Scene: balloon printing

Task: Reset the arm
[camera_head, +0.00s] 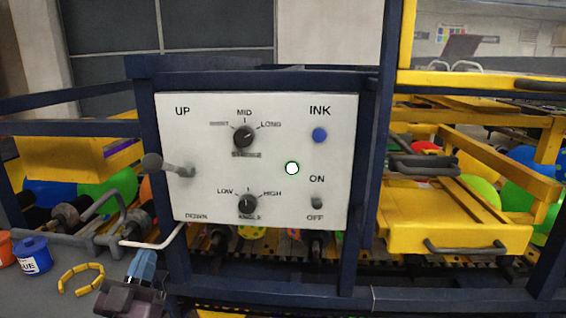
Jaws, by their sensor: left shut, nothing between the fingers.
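My left gripper (145,262) is low in the picture, below the lower left corner of the white control panel (277,200). It is shut and holds nothing. It looks apart from the panel's controls. A grey lever (171,168) sticks out at the panel's left side, between the words UP and DOWN, with its round end to the left. The panel also has an upper dial (243,137), a lower dial (247,204), a blue INK button (319,135), an ON/OFF switch (316,203) and a white-green round light (292,168). My right gripper is out of view.
A dark blue frame (147,120) surrounds the panel. At left are a blue pot (34,255), an orange pot (5,249) and a yellow segmented ring (80,278) on a grey surface. A yellow tray (450,215) with a grey handle stands at right. Balloons show behind.

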